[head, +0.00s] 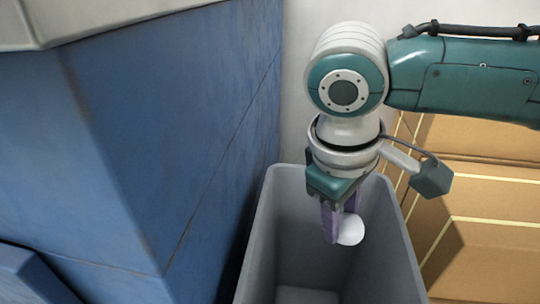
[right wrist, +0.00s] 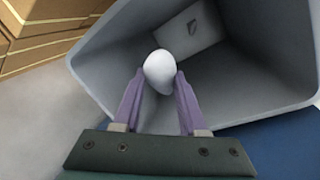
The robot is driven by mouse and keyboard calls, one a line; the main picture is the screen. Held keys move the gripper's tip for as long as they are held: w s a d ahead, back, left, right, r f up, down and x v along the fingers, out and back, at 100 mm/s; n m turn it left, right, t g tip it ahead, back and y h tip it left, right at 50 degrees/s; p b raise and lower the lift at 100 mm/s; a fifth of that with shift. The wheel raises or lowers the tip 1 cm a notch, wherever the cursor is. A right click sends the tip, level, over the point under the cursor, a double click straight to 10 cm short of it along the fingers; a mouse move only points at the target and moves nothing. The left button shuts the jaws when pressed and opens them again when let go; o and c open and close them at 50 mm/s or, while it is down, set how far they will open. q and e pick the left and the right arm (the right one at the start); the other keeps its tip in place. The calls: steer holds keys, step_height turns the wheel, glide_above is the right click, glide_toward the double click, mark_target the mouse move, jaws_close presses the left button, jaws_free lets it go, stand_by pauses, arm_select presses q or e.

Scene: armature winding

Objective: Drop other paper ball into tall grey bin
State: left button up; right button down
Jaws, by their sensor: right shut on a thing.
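The tall grey bin (head: 297,222) stands in the lower middle of the head view, open at the top. My right gripper (head: 341,235) points down into its mouth. Its purple fingers are shut on a white paper ball (head: 352,230), held inside the bin's opening, well above the floor of the bin. In the right wrist view the ball (right wrist: 160,71) sits between the fingertips, with the bin's inner walls (right wrist: 245,55) around it. My left gripper is not in view.
A blue cabinet or wall (head: 170,130) stands close to the left of the bin. Brown cardboard boxes (head: 480,215) are stacked to the right. A pale wall (head: 300,60) is behind.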

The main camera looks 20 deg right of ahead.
steer(key=shift+c, duration=1.9)
jaws_free()
steer(key=p+v, duration=0.6)
steer(key=v, duration=0.3)
steer(key=shift+r+p, duration=0.35)
steer(key=shift+r, duration=0.1)
steer(key=shift+a+r, duration=0.1)
steer(key=shift+a, duration=0.05)
